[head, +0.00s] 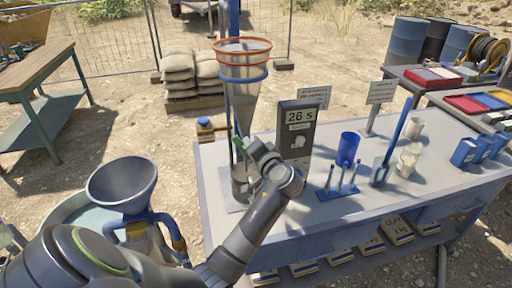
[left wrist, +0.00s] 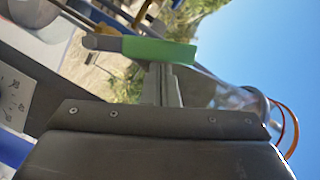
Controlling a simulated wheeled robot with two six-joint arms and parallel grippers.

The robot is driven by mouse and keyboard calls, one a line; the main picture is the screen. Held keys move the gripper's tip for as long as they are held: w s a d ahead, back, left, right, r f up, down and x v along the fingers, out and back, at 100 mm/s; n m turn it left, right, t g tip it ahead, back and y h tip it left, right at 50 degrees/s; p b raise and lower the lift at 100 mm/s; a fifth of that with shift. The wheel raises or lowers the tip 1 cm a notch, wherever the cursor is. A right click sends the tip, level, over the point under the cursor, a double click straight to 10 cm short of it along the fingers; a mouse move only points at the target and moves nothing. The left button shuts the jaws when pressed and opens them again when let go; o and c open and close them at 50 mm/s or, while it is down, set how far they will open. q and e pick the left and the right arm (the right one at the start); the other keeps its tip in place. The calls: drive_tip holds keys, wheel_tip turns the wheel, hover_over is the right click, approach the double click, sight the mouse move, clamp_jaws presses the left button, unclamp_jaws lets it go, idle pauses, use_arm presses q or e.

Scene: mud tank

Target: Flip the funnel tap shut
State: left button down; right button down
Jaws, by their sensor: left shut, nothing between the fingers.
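The clear funnel (head: 243,100) with orange and blue rings stands upright at the table's left end. Its tap has a green handle (head: 238,145), seen at the funnel's lower end. In the left wrist view the green handle (left wrist: 160,52) lies across the picture just beyond my fingertips, and part of the funnel (left wrist: 235,99) shows to the right. My left gripper (head: 252,148) is shut and empty, right beside the tap. I cannot tell whether it touches the handle. A cup (head: 240,185) below the funnel is partly hidden by my gripper. My right gripper is not in view.
A timer (head: 297,130) reading 26 s stands close right of my gripper. A blue cup (head: 348,148), a small blue rack (head: 338,192) and pale beakers (head: 408,160) stand farther right on the table (head: 310,220). A grey funnel (head: 122,184) is at left.

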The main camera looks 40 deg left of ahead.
use_arm(q)
drive_tip(key=n, duration=0.1)
drive_tip(key=s+a+n+b, duration=0.1)
drive_tip(key=shift+s+a+f+n+h, duration=0.2)
drive_tip(key=shift+s+f+n+h, duration=0.1)
drive_tip(key=shift+f+h, duration=0.1)
drive_tip(key=s+a+f+n+t+h+b, duration=0.1)
drive_tip(key=s+a+f+n+h+b, duration=0.1)
drive_tip(key=n, duration=0.4)
drive_tip(key=shift+s+a+f+n+t+b, duration=0.35)
drive_tip(key=shift+s+a+f+b, duration=0.3)
drive_tip(key=shift+f, duration=0.5)
drive_tip(key=shift+s+d, duration=0.1)
drive_tip(key=shift+d, duration=0.05)
